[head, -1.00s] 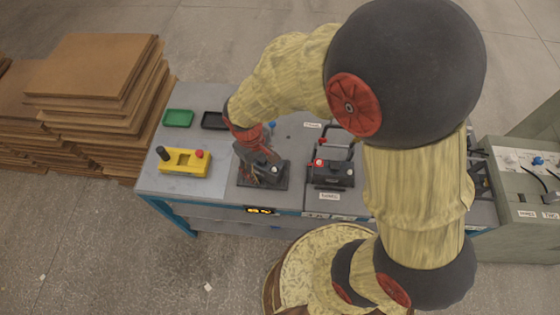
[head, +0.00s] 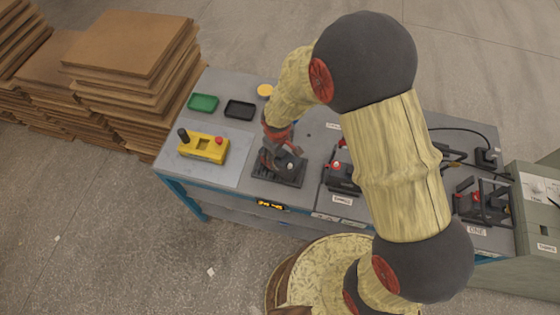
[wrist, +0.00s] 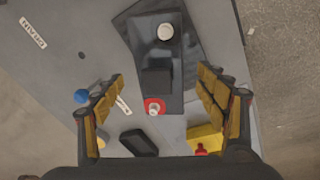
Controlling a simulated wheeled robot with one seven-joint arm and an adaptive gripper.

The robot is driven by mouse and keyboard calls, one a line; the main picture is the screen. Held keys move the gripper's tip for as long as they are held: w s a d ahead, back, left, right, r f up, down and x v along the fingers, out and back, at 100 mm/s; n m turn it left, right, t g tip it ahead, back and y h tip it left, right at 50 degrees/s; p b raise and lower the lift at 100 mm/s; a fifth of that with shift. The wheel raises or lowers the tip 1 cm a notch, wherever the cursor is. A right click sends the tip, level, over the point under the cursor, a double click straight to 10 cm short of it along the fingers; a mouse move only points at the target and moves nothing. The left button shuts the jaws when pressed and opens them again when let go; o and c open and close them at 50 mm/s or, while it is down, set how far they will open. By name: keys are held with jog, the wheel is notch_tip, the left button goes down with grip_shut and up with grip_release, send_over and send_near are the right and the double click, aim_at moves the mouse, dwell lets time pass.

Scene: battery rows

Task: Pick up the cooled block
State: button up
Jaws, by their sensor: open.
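A dark block (wrist: 158,75) with a white terminal and a red-ringed terminal lies on a flat dark base (wrist: 190,60) in the wrist view. In the head view the same block (head: 291,166) sits on its base (head: 278,178) near the table's front edge, partly hidden by my gripper. My gripper (wrist: 160,74) is open, with one finger on each side of the block in the wrist view and gaps to both. In the head view my gripper (head: 279,152) is just above the block. Whether the fingers reach down beside it I cannot tell.
A yellow control box (head: 203,148), a green tray (head: 203,102) and a black tray (head: 239,110) lie to the left. A second dark unit (head: 341,178) stands close on the right, partly behind my arm.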

jog(key=shift+w+f, duration=0.1)
jog(key=shift+f, duration=0.55)
jog(key=shift+c, duration=0.6)
grip_shut()
jog(key=shift+w+r, duration=0.1)
jog(key=shift+r, duration=0.05)
